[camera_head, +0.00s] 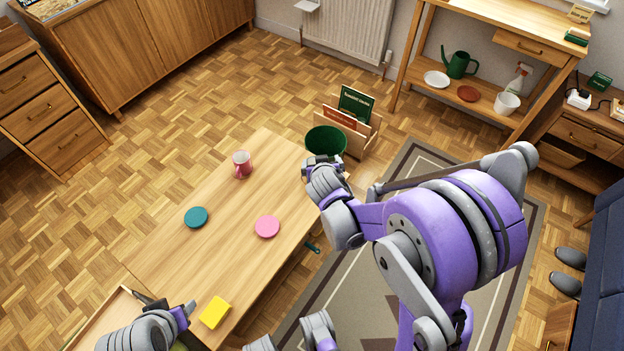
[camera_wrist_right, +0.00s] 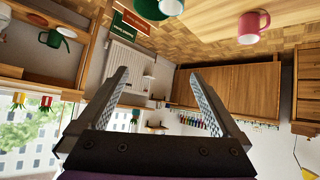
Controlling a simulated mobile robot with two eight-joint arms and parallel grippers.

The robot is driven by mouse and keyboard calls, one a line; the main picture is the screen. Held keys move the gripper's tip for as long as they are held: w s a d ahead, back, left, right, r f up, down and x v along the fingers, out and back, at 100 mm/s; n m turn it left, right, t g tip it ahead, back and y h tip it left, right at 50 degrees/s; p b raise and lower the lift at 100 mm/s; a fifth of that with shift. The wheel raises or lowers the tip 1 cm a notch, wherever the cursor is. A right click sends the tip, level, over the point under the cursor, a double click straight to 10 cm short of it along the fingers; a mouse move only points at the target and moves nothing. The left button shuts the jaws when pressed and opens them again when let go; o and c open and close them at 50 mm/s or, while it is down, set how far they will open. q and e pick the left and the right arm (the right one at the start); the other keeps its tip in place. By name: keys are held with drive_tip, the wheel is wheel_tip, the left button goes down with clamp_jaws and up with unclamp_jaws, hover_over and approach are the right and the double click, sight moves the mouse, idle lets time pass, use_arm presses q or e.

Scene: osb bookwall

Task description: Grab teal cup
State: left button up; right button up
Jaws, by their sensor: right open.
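A dark green round container (camera_head: 326,140) and a wooden rack (camera_head: 352,130) stand past the table's far end. A shelf unit (camera_head: 480,95) holds a green watering can (camera_head: 459,65). The table's middle is clear.

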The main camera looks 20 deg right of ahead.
drive_tip(key=w+d+f+t+b, duration=0.1)
drive_tip(key=w+f+b, duration=0.1)
drive_tip(key=f, duration=0.6)
drive_tip(key=w+f+t+b, duration=0.1)
drive_tip(key=w+f+b, duration=0.1)
drive_tip(key=f, duration=0.6)
drive_tip(key=w+d+f+t+b, duration=0.1)
drive_tip(key=w+f+b, duration=0.1)
drive_tip(key=f, duration=0.7)
drive_tip(key=shift+w+d+f+b, duration=0.1)
drive_tip(key=shift+w+d+b, duration=0.2)
drive_tip(key=shift+w+b, duration=0.15)
drive_tip(key=x, duration=0.4)
drive_tip(key=shift+w+d+f+b, duration=0.15)
drive_tip(key=shift+w+b, duration=0.15)
drive_tip(key=b+x, duration=0.1)
drive_tip(key=x, duration=0.4)
drive_tip(key=shift+w, duration=0.5)
use_arm(q)
wheel_tip(320, 180, down, 11)
drive_tip(key=shift+w+d+f, duration=0.15)
drive_tip(key=shift+w+d, duration=0.15)
drive_tip(key=shift+w, duration=0.15)
use_arm(e)
drive_tip(key=c, duration=1.4)
